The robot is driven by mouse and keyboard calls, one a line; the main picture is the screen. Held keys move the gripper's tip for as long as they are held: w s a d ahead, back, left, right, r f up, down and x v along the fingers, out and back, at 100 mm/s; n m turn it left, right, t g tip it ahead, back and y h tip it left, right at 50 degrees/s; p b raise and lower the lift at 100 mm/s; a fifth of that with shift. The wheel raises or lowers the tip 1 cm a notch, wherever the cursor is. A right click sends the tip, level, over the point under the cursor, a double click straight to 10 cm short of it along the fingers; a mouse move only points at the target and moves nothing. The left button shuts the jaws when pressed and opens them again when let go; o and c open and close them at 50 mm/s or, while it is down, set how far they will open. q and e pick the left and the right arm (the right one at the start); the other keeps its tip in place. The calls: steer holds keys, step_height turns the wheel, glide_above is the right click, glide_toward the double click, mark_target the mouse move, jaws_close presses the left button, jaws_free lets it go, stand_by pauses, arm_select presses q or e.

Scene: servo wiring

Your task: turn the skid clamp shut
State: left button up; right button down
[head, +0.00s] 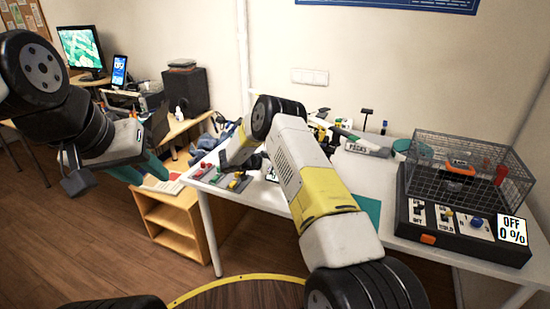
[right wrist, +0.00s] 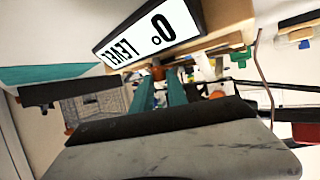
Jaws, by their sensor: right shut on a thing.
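My right gripper (right wrist: 165,88) shows its two teal fingers close together in the right wrist view, shut on a small part just below the display. That part looks like the skid clamp, but it is mostly hidden between the fingertips. A small orange-red piece (right wrist: 158,72) shows at the tips. The white display (right wrist: 148,36) reads LEVEL and 0, upside down. In the head view my right arm hides its own fingertips and most of the work spot at the table's left end. My left gripper (head: 139,172) is open and empty, in the air left of the table.
The white table (head: 375,180) holds a black control box (head: 460,236) with a wire cage, its screen reading OFF 0 %. A grey tray with coloured parts (head: 222,177) lies at the left edge. A wooden shelf (head: 170,222) stands below my left gripper.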

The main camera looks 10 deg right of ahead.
stand_by(0.4)
steer(key=c, duration=1.3)
jaws_free()
steer(key=shift+f, duration=0.1)
steer(key=v, duration=0.7)
steer(key=shift+a, duration=0.35)
